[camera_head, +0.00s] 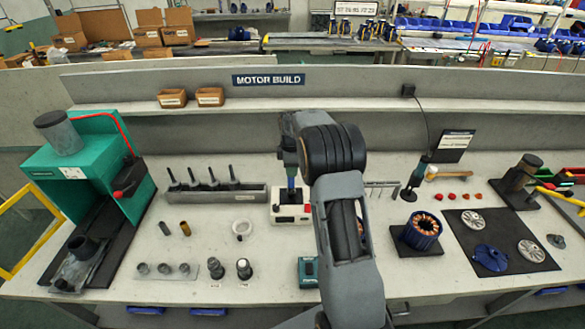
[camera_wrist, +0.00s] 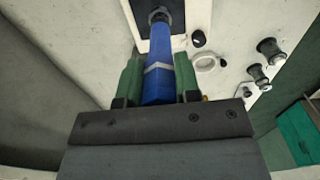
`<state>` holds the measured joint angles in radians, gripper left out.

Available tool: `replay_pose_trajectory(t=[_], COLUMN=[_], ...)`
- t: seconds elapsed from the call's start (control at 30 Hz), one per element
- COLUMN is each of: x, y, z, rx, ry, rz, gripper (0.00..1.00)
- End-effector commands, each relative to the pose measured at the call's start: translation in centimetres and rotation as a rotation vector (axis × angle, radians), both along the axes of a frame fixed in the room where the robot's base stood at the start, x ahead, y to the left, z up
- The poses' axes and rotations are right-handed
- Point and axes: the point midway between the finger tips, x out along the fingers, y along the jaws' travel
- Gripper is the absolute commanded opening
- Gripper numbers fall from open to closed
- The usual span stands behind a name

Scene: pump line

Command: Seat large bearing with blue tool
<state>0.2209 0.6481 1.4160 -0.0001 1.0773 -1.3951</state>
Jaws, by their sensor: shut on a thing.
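A blue tool (camera_wrist: 159,68) with a pale band and a dark metal end is held between the green fingers of my gripper (camera_wrist: 157,88). It also shows upright in the head view (camera_head: 291,183), below my wrist and over a white box with a dark top (camera_head: 291,213). Whether its lower end touches the box is unclear. A pale ring (camera_head: 242,228) lies on the bench left of the box; it also shows in the wrist view (camera_wrist: 206,62). I cannot tell which part is the large bearing.
A rack of dark-handled tools (camera_head: 212,192) stands left of the box. Two dark upright parts (camera_head: 230,269) and small cylinders (camera_head: 163,269) are near the front. A green press (camera_head: 95,165) stands at far left. A copper-wound stator (camera_head: 421,232) and dark mat (camera_head: 500,243) are right.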

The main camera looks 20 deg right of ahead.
Motion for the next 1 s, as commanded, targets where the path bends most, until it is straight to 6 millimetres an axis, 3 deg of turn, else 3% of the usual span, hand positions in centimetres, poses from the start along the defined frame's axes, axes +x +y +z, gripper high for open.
replay_pose_trajectory(t=[1.0], x=[0.00], y=[0.01], z=[-0.93], rx=[0.000], ry=[0.000], rz=[0.000], gripper=[0.12])
